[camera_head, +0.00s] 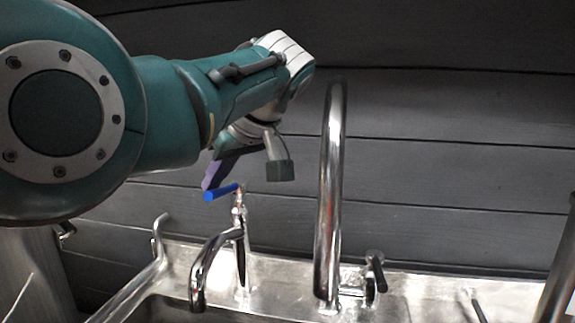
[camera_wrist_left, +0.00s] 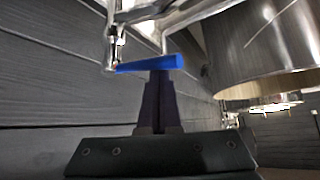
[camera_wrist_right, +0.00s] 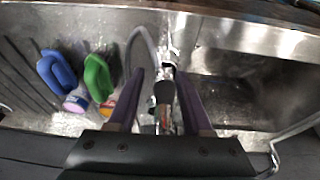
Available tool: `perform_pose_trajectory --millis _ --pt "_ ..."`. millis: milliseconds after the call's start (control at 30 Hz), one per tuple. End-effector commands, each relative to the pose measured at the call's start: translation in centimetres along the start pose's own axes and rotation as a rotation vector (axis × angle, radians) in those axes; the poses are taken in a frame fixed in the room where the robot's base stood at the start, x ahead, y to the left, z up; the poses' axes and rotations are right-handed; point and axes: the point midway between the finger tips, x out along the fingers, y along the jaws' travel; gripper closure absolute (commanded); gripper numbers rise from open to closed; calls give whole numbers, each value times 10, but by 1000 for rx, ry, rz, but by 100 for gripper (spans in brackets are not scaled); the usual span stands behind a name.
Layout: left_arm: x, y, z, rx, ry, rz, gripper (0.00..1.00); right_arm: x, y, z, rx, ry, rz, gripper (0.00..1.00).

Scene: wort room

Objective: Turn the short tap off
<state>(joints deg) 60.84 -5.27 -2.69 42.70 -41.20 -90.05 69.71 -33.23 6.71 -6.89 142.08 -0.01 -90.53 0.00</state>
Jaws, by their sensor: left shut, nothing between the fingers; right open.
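The short tap (camera_head: 240,225) is chrome, with a low curved spout (camera_head: 204,268) over the sink and a blue lever handle (camera_head: 222,193) on top. In the head view the handle points left. My left gripper (camera_head: 208,183) has purple fingers and hangs just above and beside the handle. In the left wrist view the left gripper (camera_wrist_left: 159,76) is shut and empty, its tips at the blue handle (camera_wrist_left: 150,64); I cannot tell whether they touch. My right gripper (camera_wrist_right: 160,74) is open in the right wrist view, with a black-and-chrome fitting (camera_wrist_right: 163,95) showing between its fingers, contact unclear.
A tall curved chrome tap (camera_head: 329,190) with a side lever (camera_head: 375,270) stands right of the short tap. The metal sink (camera_head: 440,290) runs along a dark plank wall. The right wrist view shows a blue item (camera_wrist_right: 56,72) and a green item (camera_wrist_right: 97,76).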

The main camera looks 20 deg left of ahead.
Motion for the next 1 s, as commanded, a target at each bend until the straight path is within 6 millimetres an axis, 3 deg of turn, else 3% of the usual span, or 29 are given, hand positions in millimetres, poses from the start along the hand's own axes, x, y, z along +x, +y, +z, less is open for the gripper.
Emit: perform_pose_trajectory --millis 267,800,1000 --pt "-28 0 -26 -1 1 1 100 -33 1 -11 0 0 0 50" --pt "-122 0 -113 -1 0 1 100 -140 5 -45 -1 0 2 50" --pt "-144 0 -133 0 0 0 100 -165 7 -53 -4 0 4 50"
